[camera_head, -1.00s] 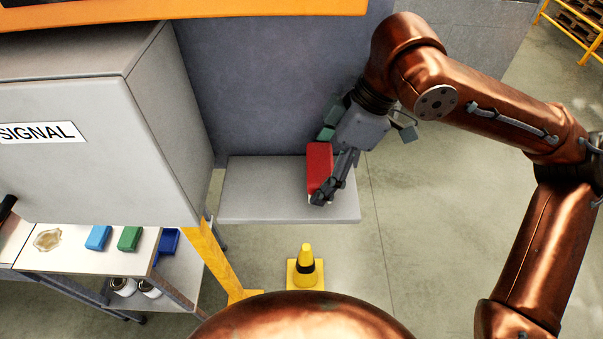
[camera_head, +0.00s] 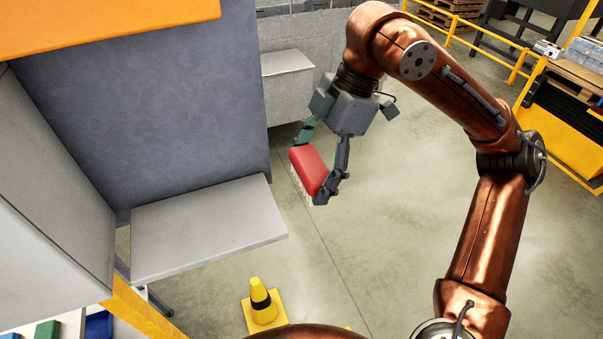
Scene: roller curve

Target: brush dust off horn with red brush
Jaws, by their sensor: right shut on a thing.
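The red brush (camera_head: 309,170) has a red block body and pale bristles that point down. My right gripper (camera_head: 320,167) is shut on it, with a finger on each side. The brush hangs in the air to the right of the grey shelf (camera_head: 205,232), clear of its edge. I cannot make out a horn or any dust in this view. My left gripper is not in view.
The grey panel (camera_head: 150,110) rises behind the shelf, with a grey cabinet (camera_head: 50,185) at left. A yellow and black cone (camera_head: 262,300) stands on the floor below. Blue (camera_head: 99,325) and green (camera_head: 47,329) blocks show lower left. Open floor lies to the right.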

